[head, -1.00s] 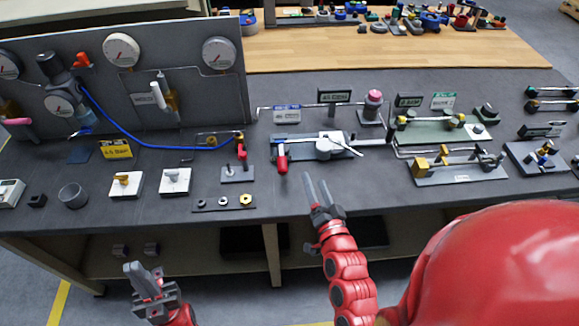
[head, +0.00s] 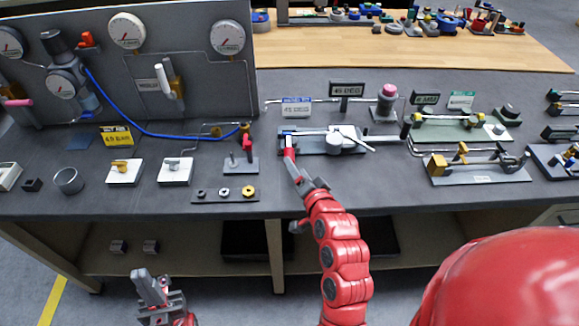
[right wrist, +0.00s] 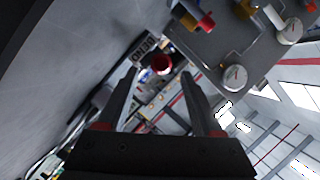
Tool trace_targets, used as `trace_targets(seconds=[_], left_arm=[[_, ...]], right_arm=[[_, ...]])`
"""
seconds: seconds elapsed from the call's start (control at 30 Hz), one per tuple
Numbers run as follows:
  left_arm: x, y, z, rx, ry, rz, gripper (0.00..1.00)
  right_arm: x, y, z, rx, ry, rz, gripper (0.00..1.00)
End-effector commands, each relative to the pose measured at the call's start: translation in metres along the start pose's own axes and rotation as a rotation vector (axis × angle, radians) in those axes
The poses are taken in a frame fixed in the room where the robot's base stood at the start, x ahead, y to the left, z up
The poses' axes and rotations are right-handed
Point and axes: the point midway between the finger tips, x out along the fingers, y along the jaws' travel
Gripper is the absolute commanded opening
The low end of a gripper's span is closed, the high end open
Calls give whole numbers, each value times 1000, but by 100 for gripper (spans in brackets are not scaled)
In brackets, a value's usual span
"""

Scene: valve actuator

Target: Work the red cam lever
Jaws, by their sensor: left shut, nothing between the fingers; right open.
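The red cam lever (head: 289,153) is at the left end of a grey actuator fixture (head: 318,146) on the bench. My right gripper (head: 294,168) reaches up to it from the bench's front side and partly hides it. My left gripper (head: 145,279) is shut and empty, low in front of the bench, far from the lever.
A small stand with a red handle (head: 248,149) is close to the left. A strip with several nuts (head: 225,193) lies near the front edge. A gauge panel (head: 170,75) rises at the back left. Other fixtures (head: 478,170) stand to the right.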

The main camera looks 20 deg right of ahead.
Motion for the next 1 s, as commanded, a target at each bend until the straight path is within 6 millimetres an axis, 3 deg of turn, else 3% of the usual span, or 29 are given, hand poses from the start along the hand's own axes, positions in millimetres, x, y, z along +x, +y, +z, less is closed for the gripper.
trace_targets(seconds=[0.03, 0.1, 0.4, 0.8, 1.0], left_arm=[[-8, 0, 1, 0, 0, 0, 0], [4, 0, -1, 0, 0, 0, 0], [13, -1, -2, 0, 0, 0, 0], [13, -1, -2, 0, 0, 0, 0], [13, -1, -2, 0, 0, 0, 0]], right_arm=[[12, 1, 1, -2, 3, -3, 68], [22, -4, -3, -2, 0, 0, 68], [59, -3, -2, -1, 1, -1, 68], [66, -1, -2, -1, 2, 0, 68], [65, -1, -1, -1, 2, 0, 33]])
